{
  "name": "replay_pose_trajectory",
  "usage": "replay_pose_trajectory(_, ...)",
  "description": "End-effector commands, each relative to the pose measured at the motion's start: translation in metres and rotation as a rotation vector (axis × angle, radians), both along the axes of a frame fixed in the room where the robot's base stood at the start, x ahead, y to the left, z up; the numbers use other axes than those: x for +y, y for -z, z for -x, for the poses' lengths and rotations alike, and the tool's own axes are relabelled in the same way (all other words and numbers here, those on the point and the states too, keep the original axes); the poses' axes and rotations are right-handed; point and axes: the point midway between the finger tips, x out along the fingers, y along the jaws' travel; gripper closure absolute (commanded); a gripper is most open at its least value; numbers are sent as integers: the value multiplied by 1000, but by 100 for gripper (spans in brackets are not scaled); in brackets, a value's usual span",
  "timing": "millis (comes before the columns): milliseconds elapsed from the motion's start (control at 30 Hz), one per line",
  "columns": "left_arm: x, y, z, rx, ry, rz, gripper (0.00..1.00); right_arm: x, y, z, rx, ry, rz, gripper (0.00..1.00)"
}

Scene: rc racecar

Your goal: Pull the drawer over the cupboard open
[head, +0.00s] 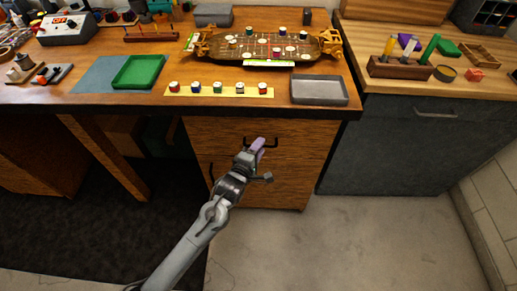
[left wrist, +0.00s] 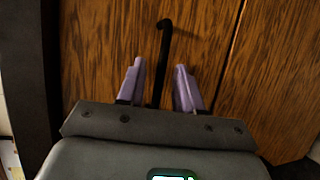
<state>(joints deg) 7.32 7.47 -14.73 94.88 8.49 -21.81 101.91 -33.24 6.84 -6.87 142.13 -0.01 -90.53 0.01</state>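The drawer (head: 301,139) is the upper wooden front under the desk, with a dark bar handle (head: 272,143). It looks closed, with its front about flush with the cupboard (head: 285,184) below. My left gripper (head: 262,144) is at the drawer's handle. In the left wrist view its two purple fingers (left wrist: 160,66) are apart, with the dark handle (left wrist: 165,35) running between them. I cannot tell whether either finger touches it. The wood grain of the drawer front (left wrist: 105,30) fills much of that view. My right gripper is in neither view.
The desk top (head: 150,98) overhangs the drawer and carries a green tray (head: 138,72), a grey tray (head: 319,90) and a racecar chassis (head: 265,46). A grey cabinet (head: 400,150) stands to the right. The floor (head: 330,245) in front of the drawer is clear.

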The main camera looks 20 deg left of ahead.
Motion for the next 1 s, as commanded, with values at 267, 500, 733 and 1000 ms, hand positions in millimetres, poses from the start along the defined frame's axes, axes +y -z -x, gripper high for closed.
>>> replay_pose_trajectory(267, 0, 0, 0, 0, 0, 0, 82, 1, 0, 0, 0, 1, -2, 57)
replay_pose_trajectory(500, 0, 0, 0, 0, 0, 0, 100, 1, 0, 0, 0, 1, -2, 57)
replay_pose_trajectory(733, 0, 0, 0, 0, 0, 0, 100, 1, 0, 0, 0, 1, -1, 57)
replay_pose_trajectory(1000, 0, 0, 0, 0, 0, 0, 100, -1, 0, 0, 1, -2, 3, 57)
